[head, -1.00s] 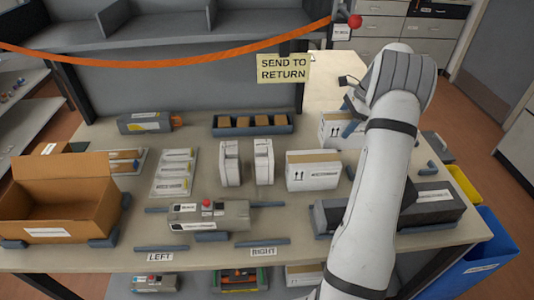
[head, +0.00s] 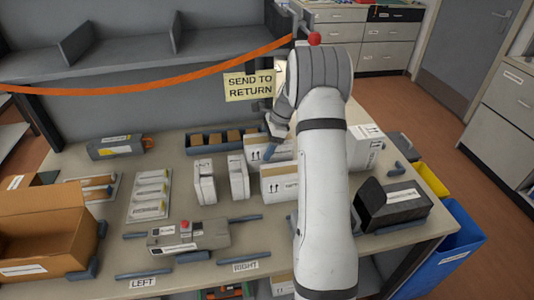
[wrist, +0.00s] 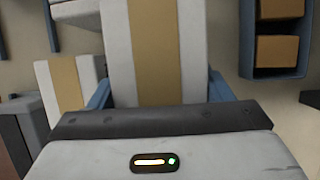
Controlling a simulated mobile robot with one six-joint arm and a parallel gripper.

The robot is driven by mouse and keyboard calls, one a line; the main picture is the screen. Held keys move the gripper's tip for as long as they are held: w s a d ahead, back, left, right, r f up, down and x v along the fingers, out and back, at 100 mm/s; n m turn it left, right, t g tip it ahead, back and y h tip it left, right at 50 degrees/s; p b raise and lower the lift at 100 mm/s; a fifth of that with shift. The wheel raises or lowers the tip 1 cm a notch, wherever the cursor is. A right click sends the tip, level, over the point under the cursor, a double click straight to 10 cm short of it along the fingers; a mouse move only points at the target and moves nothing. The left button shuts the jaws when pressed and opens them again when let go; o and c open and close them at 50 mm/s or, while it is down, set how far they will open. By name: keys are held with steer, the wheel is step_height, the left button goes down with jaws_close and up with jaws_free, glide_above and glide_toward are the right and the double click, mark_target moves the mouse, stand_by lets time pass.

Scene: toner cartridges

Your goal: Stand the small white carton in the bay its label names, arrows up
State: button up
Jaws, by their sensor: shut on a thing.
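A white carton (head: 257,153) with a tan tape strip and up-arrow marks is held by my gripper (head: 278,138), behind the row of upright items. The arrows point up and it looks upright. In the wrist view the carton (wrist: 118,45) fills the middle, with blue fingers (wrist: 160,92) on both sides. My arm hides its right part in the head view; its label is not readable. A second white carton (head: 277,184) stands just in front, partly behind my arm. Signs LEFT (head: 142,282) and RIGHT (head: 245,267) mark the table's front edge.
A grey device with a red button (head: 188,236) lies behind the signs, among blue rails. A third white carton (head: 363,150) and a black-grey box (head: 400,205) stand right of my arm. Two white upright items (head: 238,178) and a blue tray of brown boxes (head: 196,152) are near.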

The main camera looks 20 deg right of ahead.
steer(key=shift+f+p, duration=0.3)
steer(key=shift+f, duration=1.7)
steer(key=shift+f, duration=0.1)
steer(key=o, duration=0.8)
steer(key=shift+f, duration=0.1)
steer(key=o, duration=0.4)
